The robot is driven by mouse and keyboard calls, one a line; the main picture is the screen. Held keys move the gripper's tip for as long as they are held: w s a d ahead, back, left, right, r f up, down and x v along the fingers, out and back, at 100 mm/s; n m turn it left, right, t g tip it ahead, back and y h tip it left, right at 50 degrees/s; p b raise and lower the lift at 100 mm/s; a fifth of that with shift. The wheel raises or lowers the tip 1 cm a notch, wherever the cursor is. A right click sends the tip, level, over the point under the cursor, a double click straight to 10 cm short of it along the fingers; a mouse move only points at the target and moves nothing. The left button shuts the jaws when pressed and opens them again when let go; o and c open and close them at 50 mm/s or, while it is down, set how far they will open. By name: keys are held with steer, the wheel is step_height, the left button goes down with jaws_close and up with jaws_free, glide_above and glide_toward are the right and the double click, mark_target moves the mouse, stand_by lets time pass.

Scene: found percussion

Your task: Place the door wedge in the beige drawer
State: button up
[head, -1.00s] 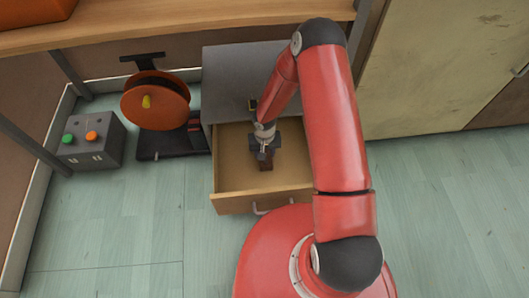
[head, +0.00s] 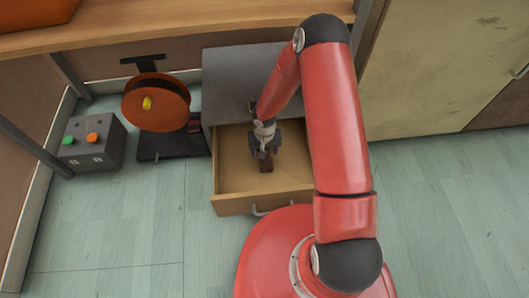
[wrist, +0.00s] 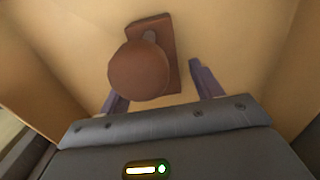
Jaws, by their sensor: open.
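The door wedge (head: 266,166) is a small brown piece inside the beige drawer (head: 225,203), near the middle of its floor. In the wrist view the wedge (wrist: 138,70) shows a round knob-like part over a flat rectangular base. The drawer is pulled out of a grey cabinet (head: 228,85). My gripper (head: 265,152) is inside the drawer, over the wedge. In the wrist view my gripper (wrist: 160,90) is open, its two fingers apart with the wedge ahead of and between them. I cannot tell whether a finger touches it.
An orange reel (head: 157,103) on a dark base stands left of the cabinet. A grey box with green and orange buttons (head: 92,143) is farther left. A wooden shelf (head: 180,30) hangs above. The floor before the drawer is clear on the left.

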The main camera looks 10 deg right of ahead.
steer(key=s+d+r+t+h+p, duration=0.1)
steer(key=s+d+r, duration=0.15)
steer(key=r, duration=0.95)
steer(key=s+d+r+t, duration=0.1)
steer(key=d+r, duration=0.2)
steer(key=r, duration=0.8)
steer(key=s+d+r+t+h+p, duration=0.1)
steer(key=s+d+r, duration=0.1)
steer(key=r, duration=1)
steer(key=s+r+t+y, duration=0.1)
steer(key=s+r, duration=0.5)
steer(key=s, duration=0.2)
steer(key=s+d+r+t+y, duration=0.1)
steer(key=s+r, duration=0.5)
steer(key=s, duration=0.2)
steer(key=shift+s+t, duration=0.3)
steer(key=shift+s, duration=0.05)
steer(key=shift+r, duration=0.1)
